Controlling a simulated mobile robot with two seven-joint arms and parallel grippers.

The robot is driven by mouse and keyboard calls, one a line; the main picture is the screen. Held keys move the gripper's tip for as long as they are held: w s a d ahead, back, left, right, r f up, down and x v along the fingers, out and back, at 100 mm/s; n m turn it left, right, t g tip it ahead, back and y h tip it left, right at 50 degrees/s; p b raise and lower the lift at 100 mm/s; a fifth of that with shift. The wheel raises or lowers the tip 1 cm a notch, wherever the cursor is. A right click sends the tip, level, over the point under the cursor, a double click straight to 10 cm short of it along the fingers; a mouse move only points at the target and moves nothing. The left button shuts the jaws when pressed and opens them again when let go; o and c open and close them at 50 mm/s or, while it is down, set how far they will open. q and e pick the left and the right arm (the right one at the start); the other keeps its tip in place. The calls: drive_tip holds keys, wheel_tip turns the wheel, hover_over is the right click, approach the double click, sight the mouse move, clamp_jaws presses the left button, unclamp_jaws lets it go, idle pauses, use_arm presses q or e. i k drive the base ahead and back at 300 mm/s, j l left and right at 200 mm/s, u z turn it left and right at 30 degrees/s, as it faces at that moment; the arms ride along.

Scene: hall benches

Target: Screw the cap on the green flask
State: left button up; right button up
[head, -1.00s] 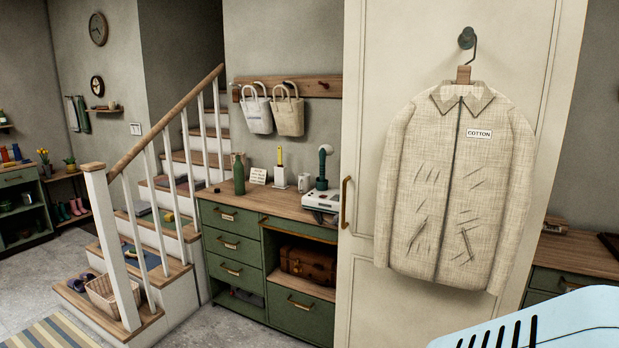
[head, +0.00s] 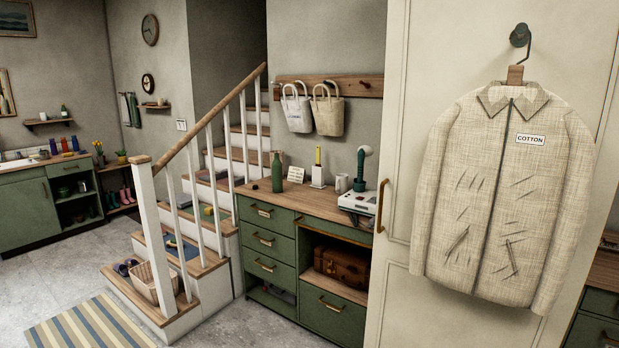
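A tall green bottle (head: 277,173), the likely green flask, stands upright near the left end of the wooden top of the green drawer bench. Its neck is narrow, and the picture is too small to tell whether a cap is on it. A tiny dark thing (head: 255,187) lies on the top to its left; I cannot tell whether it is a cap. Neither of my grippers is in view.
On the bench top (head: 310,203) are a small sign (head: 295,174), a white holder (head: 318,177), a mug (head: 342,184) and a white device (head: 357,200). A staircase (head: 190,250) rises left of the bench. A hung jacket (head: 505,200) fills the right. Floor (head: 255,325) before the bench is clear.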

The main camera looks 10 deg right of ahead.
sight(277, 174)
drive_tip(key=i+u, duration=0.1)
drive_tip(key=i, duration=1.75)
drive_tip(key=i+j, duration=0.3)
drive_tip(key=i, duration=0.15)
drive_tip(key=i+j, duration=0.35)
drive_tip(key=i, duration=0.15)
drive_tip(key=i+j+u, duration=0.1)
drive_tip(key=i+j, duration=0.2)
drive_tip(key=i, duration=0.15)
drive_tip(key=i+j, duration=0.3)
drive_tip(key=i, duration=0.2)
drive_tip(key=i+j, duration=0.25)
drive_tip(key=i, duration=0.2)
drive_tip(key=j+u, duration=0.05)
